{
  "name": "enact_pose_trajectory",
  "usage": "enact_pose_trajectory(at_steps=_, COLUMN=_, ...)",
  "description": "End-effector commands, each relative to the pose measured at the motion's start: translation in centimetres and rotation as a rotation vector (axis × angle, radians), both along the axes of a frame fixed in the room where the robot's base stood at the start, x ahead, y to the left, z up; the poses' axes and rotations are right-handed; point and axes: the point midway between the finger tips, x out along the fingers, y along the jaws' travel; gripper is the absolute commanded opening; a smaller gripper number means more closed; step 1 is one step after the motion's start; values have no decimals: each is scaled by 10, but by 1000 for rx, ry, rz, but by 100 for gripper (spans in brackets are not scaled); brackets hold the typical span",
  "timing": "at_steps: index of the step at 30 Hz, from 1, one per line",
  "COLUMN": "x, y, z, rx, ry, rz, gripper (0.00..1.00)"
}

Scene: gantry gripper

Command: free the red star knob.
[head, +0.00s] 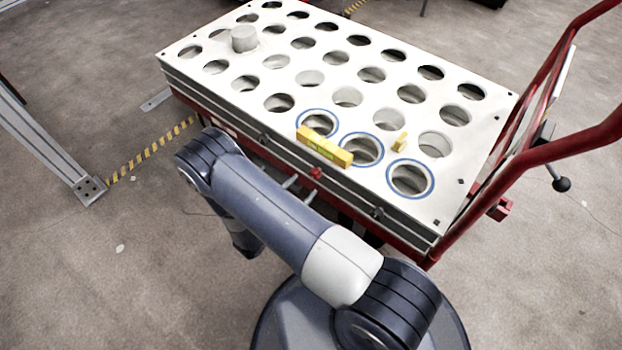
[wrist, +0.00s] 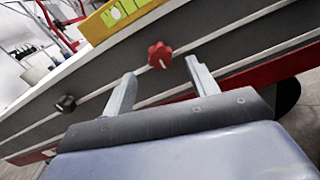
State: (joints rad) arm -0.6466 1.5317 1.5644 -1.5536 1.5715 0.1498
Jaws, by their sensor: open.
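The red star knob (head: 315,173) sits on the side face of the white-topped plate stack (head: 330,104), just below the yellow bar's edge of the top. In the wrist view the red star knob (wrist: 160,54) shows lobes and a small pale centre. My gripper (wrist: 160,69) is open and empty, with one finger to each side of the knob in the picture. The knob appears beyond the fingertips, and no contact shows. In the head view the fingertips (head: 300,189) are close below and left of the knob.
A yellow bar (head: 324,147) and a small yellow piece (head: 400,141) lie on the holed top. Black knobs (head: 377,213) sit along the same side face. A red cart handle (head: 575,140) stands at the right. Open floor (head: 120,270) lies left.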

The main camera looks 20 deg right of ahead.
Motion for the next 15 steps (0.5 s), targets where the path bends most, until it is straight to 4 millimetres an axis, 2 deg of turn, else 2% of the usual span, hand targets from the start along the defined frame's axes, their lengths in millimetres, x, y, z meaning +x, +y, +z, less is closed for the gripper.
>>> enact_pose_trajectory(at_steps=6, x=19, y=-27, z=-1, rx=2, ry=-1, rz=-4, gripper=56)
enact_pose_trajectory(at_steps=15, x=29, y=-40, z=0, rx=1, ry=-1, rz=-1, gripper=56)
